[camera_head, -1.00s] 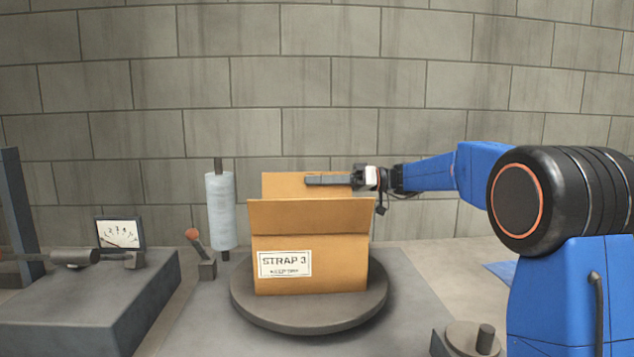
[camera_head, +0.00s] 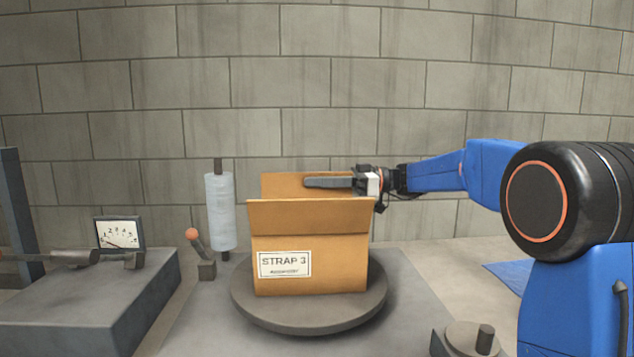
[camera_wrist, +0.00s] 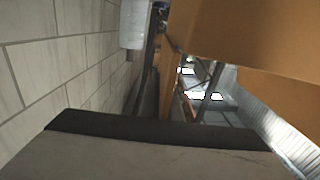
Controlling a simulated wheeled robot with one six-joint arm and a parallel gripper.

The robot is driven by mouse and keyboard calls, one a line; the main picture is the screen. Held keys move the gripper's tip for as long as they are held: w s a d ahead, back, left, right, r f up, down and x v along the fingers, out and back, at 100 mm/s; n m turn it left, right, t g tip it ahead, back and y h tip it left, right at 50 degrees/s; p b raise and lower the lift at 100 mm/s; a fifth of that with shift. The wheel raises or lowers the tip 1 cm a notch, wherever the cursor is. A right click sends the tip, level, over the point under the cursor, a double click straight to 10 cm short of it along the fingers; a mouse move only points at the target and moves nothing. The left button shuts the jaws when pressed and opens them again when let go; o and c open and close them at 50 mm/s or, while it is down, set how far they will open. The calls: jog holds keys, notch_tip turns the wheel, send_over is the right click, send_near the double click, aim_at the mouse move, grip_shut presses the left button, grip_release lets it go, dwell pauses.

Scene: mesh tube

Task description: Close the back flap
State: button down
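The open cardboard box (camera_head: 335,272), labelled "STRAP 3", stands on a round turntable (camera_head: 308,322). Its back flap (camera_head: 280,184) stands up behind the opening. Its front flap (camera_head: 310,215) is also raised and hides the inside. My gripper (camera_head: 310,182) reaches in from the right at the height of the back flap, and its fingers cover part of that flap. The fingers look like one bar, shut, with nothing between them. Whether they touch the flap I cannot tell. In the wrist view, the finger bar (camera_wrist: 155,135) fills the bottom, with cardboard at upper right.
A roll of clear film (camera_head: 220,212) and a lever with an orange knob (camera_head: 193,234) stand left of the box. A gauge (camera_head: 119,234) sits at a grey bench (camera_head: 85,300). A block wall (camera_head: 300,100) closes the back.

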jog(key=shift+s+f+n, duration=0.2)
jog(key=shift+s+n, duration=0.6)
jog(key=shift+n, duration=0.6)
jog(key=shift+s+f+n, duration=0.2)
jog(key=shift+s+n, duration=0.55)
jog(key=shift+n, duration=0.65)
jog(key=c, duration=2)
grip_release()
jog(key=d, duration=1.7)
jog(key=shift+d, duration=0.25)
jog(key=shift+c, duration=0.2)
